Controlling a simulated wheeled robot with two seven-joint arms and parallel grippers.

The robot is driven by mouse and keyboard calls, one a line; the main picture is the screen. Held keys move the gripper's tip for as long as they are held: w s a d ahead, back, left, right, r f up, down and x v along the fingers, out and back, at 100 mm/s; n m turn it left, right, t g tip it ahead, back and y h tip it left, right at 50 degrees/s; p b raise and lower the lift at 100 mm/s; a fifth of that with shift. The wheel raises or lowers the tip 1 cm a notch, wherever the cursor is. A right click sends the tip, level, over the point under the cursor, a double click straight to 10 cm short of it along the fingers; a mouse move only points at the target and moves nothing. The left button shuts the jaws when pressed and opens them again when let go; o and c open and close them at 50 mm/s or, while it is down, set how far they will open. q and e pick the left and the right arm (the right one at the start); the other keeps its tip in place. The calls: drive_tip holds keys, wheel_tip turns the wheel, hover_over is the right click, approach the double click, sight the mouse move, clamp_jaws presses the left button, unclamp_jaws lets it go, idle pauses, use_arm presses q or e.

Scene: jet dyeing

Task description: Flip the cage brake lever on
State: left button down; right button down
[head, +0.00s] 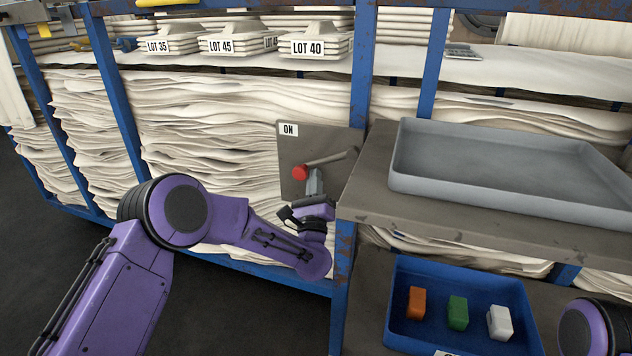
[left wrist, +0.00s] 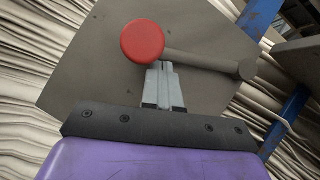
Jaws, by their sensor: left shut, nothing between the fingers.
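The brake lever is a grey bar (head: 332,157) with a red round knob (head: 300,172) at its left end. It is mounted on a grey-brown plate (head: 292,150) with an "ON" label (head: 289,130) at its upper left. The lever slopes slightly, knob end lower. My left gripper (head: 314,178) is shut and empty, its fingertips just below the lever beside the knob. In the left wrist view the shut fingers (left wrist: 164,75) reach up to the bar (left wrist: 205,62) at the right of the red knob (left wrist: 142,41); whether they touch is unclear. My right gripper is out of view.
A grey tray (head: 395,182) stands on the shelf to the right. Below it a blue tray (head: 400,335) holds an orange, a green and a white block. Blue rack posts (head: 361,65) and stacked white fabric (head: 210,110) stand behind and around the plate.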

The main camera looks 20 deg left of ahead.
sight(303, 174)
use_arm(q)
drive_tip(key=r+m+h, duration=0.1)
drive_tip(key=m, duration=0.1)
drive_tip(key=a+r+m+t+h+p, duration=0.1)
drive_tip(key=m+h, duration=0.1)
drive_tip(key=a+r+m+h, duration=0.1)
drive_tip(key=m, duration=0.1)
drive_tip(key=shift+r+h, duration=0.15)
drive_tip(key=shift+h, duration=0.15)
drive_tip(key=shift+a+r+m+t+h, duration=0.15)
drive_tip(key=shift+r+m+t+h, duration=0.15)
drive_tip(key=shift+m+h, duration=0.45)
drive_tip(key=shift+f, duration=0.1)
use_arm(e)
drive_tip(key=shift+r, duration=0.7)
